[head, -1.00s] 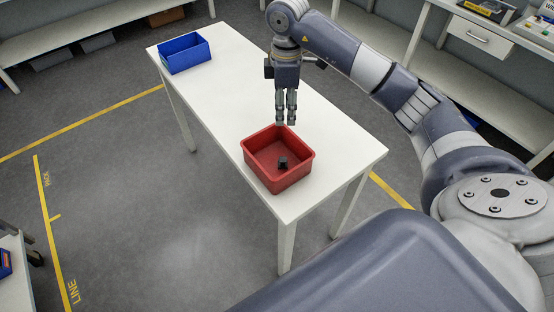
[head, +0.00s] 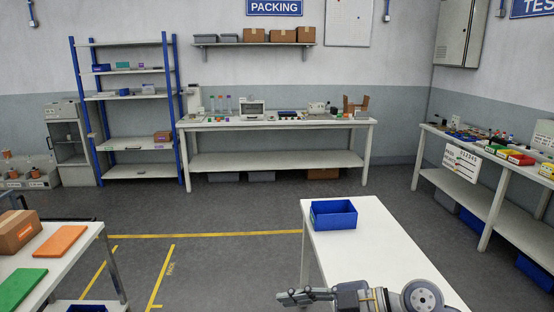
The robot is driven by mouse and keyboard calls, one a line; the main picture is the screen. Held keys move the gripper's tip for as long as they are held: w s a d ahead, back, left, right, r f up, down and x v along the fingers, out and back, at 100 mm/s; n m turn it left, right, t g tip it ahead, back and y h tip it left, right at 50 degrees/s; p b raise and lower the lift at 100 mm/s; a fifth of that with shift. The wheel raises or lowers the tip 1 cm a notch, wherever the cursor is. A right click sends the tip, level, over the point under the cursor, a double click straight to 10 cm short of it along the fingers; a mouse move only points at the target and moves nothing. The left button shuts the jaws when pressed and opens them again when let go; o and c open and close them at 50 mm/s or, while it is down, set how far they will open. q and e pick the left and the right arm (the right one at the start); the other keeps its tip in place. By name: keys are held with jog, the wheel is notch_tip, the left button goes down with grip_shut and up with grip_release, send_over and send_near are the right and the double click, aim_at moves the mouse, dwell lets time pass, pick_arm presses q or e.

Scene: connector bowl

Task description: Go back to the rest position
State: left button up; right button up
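My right gripper (head: 287,297) is at the bottom edge of the head view, beyond the left side of the white table (head: 378,240). Its fingers point left, and they are seen too edge-on to tell if they are open or shut. No object shows in them. My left gripper is not in view. A blue bin (head: 334,221) stands on the far left end of the white table, and its inside looks empty.
A packing bench (head: 275,123) stands along the back wall, with a blue shelf rack (head: 127,97) to its left. Another bench (head: 500,160) runs along the right. A table with a cardboard box (head: 16,231) is at left. Open floor lies between.

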notch_tip(320, 180, up, 9)
jog(key=a+m+t+y, duration=0.2)
jog(key=m+t+y, duration=0.1)
jog(key=t+y, duration=0.25)
jog(key=w+d+r+m+t+h, duration=0.2)
jog(key=w+d+m+t+h, duration=0.2)
jog(key=d+m+t+h, duration=0.6)
jog(key=s+d+f+m+g+h, duration=0.2)
jog(key=d+f+m+h, duration=0.6)
jog(key=f, duration=0.6)
jog(key=s+d+f+n+g, duration=0.1)
jog(key=s+f+n+g, duration=0.1)
jog(key=s+f+g, duration=0.75)
jog(key=s+f+n+g, duration=0.1)
jog(key=s+f+g, duration=0.3)
jog(key=s+f, duration=1.25)
jog(key=f, duration=1)
jog(key=s+f, duration=0.2)
jog(key=f, duration=1)
jog(key=s+d+f+g+h+b, duration=0.1)
jog(key=s+d+f+g, duration=0.1)
jog(key=s+f, duration=1.2)
jog(key=shift+s+d+f, duration=0.2)
jog(key=shift+s+d, duration=0.4)
jog(key=shift+s, duration=0.5)
